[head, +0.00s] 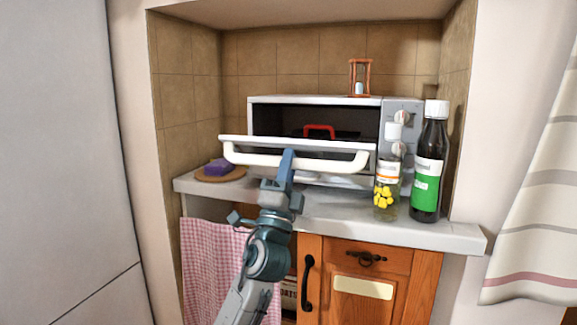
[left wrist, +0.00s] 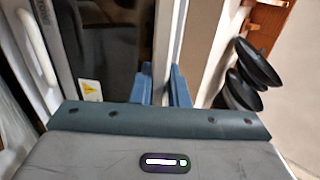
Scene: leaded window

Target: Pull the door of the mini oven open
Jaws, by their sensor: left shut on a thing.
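The mini oven (head: 315,99) stands on the counter, a white box with a dark inside. Its door (head: 250,140) is tilted down and partly open, leaving a gap above its upper edge. A white bar handle (head: 335,164) runs along the door's front. My left gripper (head: 287,157) reaches up from below and is shut on the handle near its middle. In the left wrist view, a pale bar (left wrist: 168,45) passes between the blue fingers (left wrist: 162,88). My right gripper is not in view.
A clear jar with yellow pieces (head: 385,190) and a dark bottle (head: 428,170) stand close to the oven's right front. A purple block (head: 218,167) lies on a round plate at left. An hourglass (head: 360,77) stands on the oven. A red-handled item (head: 319,130) shows inside.

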